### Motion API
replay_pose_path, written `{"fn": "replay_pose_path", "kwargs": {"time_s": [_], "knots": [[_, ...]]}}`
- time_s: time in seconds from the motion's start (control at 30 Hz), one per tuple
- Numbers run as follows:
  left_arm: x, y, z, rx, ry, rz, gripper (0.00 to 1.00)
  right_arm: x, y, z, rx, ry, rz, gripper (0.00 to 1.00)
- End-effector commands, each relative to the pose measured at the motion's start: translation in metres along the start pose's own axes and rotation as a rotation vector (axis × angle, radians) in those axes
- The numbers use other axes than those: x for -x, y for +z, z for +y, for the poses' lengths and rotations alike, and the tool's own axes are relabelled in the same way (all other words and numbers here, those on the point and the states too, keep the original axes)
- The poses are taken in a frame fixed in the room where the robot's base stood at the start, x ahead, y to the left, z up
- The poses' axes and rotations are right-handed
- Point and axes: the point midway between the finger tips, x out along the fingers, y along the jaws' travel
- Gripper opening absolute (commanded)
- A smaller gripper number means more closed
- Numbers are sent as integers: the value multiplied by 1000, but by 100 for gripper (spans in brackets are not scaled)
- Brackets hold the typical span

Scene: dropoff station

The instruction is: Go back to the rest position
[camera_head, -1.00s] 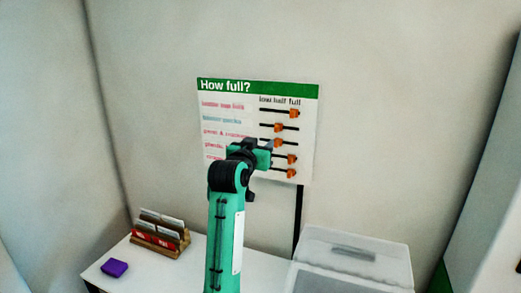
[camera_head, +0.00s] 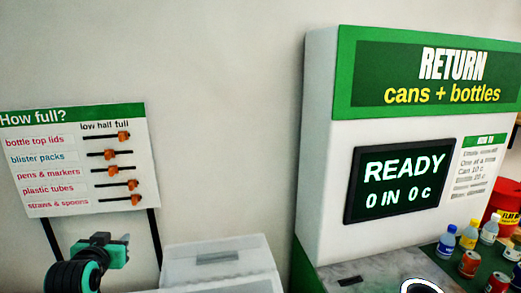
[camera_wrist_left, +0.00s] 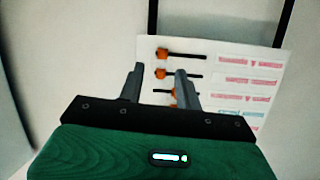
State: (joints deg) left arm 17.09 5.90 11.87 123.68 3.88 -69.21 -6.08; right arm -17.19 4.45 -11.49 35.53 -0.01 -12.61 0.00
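My left gripper (camera_head: 112,248) is at the lower left of the head view, in front of and just below the "How full?" board. In the left wrist view my left gripper (camera_wrist_left: 160,82) has its two grey fingers apart with nothing held between them. The board (camera_head: 45,208) has a green header and several rows, each with a black slot and an orange knob; it appears upside down in the wrist view (camera_wrist_left: 240,68). From these views I cannot tell whether the fingers touch the board. My right gripper is not in view.
A white and green return machine (camera_head: 320,130) stands at the right, its screen (camera_head: 400,180) reading "READY 0 IN 0 c". Bottles and cans (camera_head: 468,262) stand at the lower right near a red bin (camera_head: 500,200). A translucent box (camera_head: 215,262) is at bottom centre.

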Motion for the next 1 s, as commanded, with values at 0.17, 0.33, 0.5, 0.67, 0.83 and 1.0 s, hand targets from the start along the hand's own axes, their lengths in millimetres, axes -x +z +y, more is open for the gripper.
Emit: {"fn": "replay_pose_path", "kwargs": {"time_s": [0.17,0.33,0.5,0.67,0.83,1.0], "knots": [[27,96,35,-56,54,-193,35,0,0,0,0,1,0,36],[68,178,62,-101,107,-375,35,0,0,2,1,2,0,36],[122,251,85,-136,160,-555,35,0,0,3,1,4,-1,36],[175,302,100,-158,204,-703,35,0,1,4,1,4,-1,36],[220,335,110,-172,238,-815,35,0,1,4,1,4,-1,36],[261,358,116,-182,267,-912,35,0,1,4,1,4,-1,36]]}}
